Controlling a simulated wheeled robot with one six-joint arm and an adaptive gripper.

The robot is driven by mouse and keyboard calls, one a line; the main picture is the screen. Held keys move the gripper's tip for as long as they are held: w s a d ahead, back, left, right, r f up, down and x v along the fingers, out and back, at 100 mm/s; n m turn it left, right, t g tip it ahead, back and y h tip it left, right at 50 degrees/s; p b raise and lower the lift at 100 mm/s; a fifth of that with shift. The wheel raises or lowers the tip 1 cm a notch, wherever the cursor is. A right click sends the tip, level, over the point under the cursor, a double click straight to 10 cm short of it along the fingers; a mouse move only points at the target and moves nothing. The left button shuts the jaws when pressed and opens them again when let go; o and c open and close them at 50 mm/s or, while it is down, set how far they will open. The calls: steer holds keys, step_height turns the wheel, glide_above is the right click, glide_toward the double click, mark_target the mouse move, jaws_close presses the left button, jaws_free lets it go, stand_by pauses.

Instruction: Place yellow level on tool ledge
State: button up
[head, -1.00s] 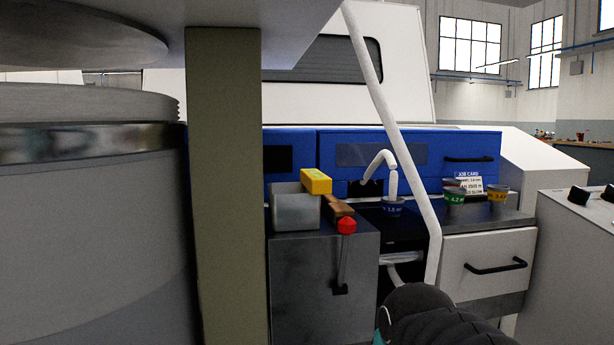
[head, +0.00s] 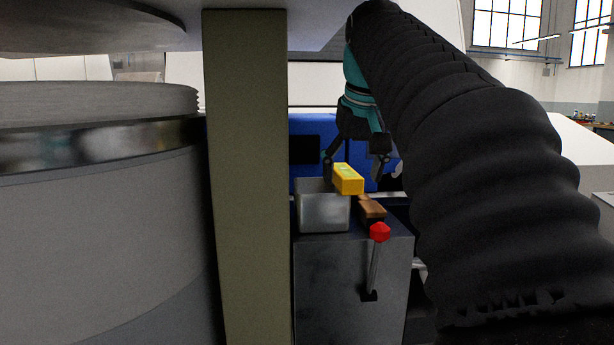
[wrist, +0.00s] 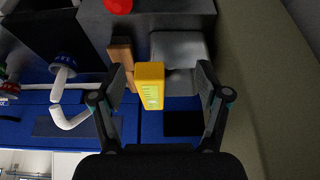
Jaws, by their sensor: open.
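The yellow level (head: 348,179) is a short yellow block with a pale green window, at the right rim of an open grey metal bin (head: 323,217). In the wrist view the level (wrist: 150,84) lies between the two fingers of my gripper (wrist: 160,72), with a gap on each side. My gripper (head: 355,166) is open and above the level in the head view. I cannot tell for sure which surface is the tool ledge; a grey cabinet top (head: 390,243) carries the bin.
A brown wooden tool (head: 371,207) lies beside the bin. A red-knobbed lever (head: 379,233) stands at the cabinet front. A post (head: 246,180) and a large grey drum (head: 100,220) close off the left. A white bent nozzle (wrist: 70,119) and cups show in the wrist view.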

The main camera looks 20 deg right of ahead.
mark_target(344, 169)
steer(key=w+d, duration=0.1)
steer(key=w, duration=0.1)
steer(key=w+d+p, duration=0.1)
steer(key=w, duration=0.1)
steer(key=w+d, duration=0.1)
steer(key=w, duration=0.1)
steer(key=shift+d, duration=0.15)
steer(key=shift+w+d+f+p, duration=0.1)
steer(key=shift+w+d+p, duration=0.1)
steer(key=shift+w, duration=0.35)
steer(key=shift+w+d+p, duration=0.1)
steer(key=shift+w+p, duration=0.05)
steer(key=shift+w, duration=0.35)
steer(key=w, duration=0.2)
steer(key=shift+w+d+p, duration=0.25)
steer(key=shift+w+p, duration=0.05)
steer(key=shift+p, duration=0.1)
steer(key=shift+b+x, duration=0.45)
steer(key=shift+x, duration=0.65)
steer(key=shift+w+d+f, duration=0.1)
steer(key=shift+w+f, duration=0.15)
steer(key=shift+f, duration=0.2)
jaws_close()
steer(key=shift+r, duration=0.1)
